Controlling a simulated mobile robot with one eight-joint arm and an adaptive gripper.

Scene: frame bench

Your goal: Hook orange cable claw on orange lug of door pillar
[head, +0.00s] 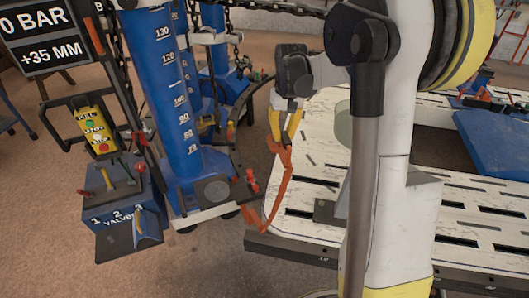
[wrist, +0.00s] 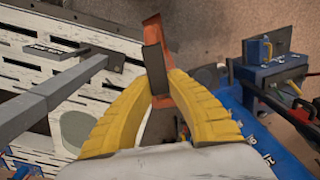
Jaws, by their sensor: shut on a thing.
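My gripper (head: 292,135) is shut on the orange cable claw (head: 281,168), with its yellow fingers closed around the claw's upper part. The claw hangs below the fingers beside the bench's left edge, and a thin orange length (head: 270,210) trails down from it. In the wrist view the claw (wrist: 155,65) sticks out past the tips of my gripper (wrist: 161,100), with a dark flat piece in front of it. I cannot make out an orange lug, or pick out the door pillar with certainty, in either view.
The white slotted bench (head: 310,185) lies right of the claw. A blue tower (head: 172,90) with a number scale and hanging chains stands left. A blue valve box (head: 125,205) and yellow button pendant (head: 96,132) are farther left. A grey bar (wrist: 45,108) crosses the wrist view's left side.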

